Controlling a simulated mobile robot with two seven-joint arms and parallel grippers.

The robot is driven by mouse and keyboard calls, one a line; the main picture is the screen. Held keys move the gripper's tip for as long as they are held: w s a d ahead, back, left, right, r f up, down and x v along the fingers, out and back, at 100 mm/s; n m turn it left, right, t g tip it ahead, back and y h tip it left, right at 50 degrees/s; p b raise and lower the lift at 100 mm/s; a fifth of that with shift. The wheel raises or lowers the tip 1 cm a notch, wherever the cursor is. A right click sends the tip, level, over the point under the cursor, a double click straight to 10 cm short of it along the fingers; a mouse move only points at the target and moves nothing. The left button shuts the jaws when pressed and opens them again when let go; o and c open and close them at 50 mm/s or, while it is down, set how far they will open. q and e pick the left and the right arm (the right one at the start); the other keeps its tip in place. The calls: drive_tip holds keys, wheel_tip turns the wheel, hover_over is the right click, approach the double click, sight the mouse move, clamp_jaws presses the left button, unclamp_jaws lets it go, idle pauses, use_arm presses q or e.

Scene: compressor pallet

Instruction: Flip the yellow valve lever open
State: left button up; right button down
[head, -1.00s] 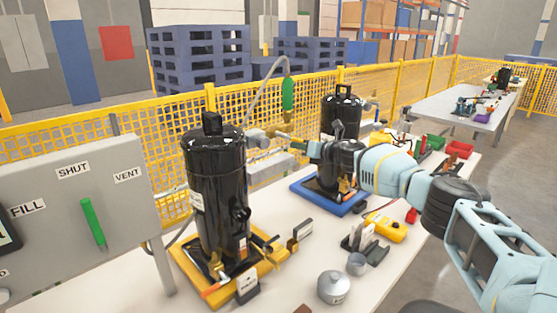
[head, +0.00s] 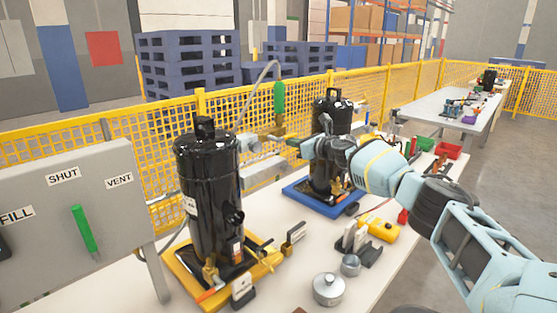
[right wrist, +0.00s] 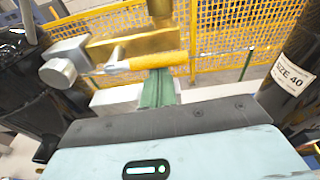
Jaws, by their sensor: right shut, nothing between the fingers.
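The yellow valve lever (right wrist: 146,62) shows in the right wrist view, in front of a brass valve body (right wrist: 130,43). It runs sideways from a silver pivot on its left, roughly along the body. The brass valve (head: 275,132) shows small in the head view, below a green hose grip (head: 279,98). My right gripper (head: 296,143) is shut and empty, just right of the valve. Its green fingertips (right wrist: 158,84) point at the lever from below in the wrist view; I cannot tell whether they touch it. My left gripper is not in view.
A black compressor (head: 210,200) stands left on a yellow base. Another black compressor (head: 330,108) stands behind my right gripper, on a blue base (head: 300,192). A grey panel (head: 75,220) fills the left. A lidded pot (head: 328,289) and yellow meter (head: 383,230) lie in front.

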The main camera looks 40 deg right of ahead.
idle(0.3)
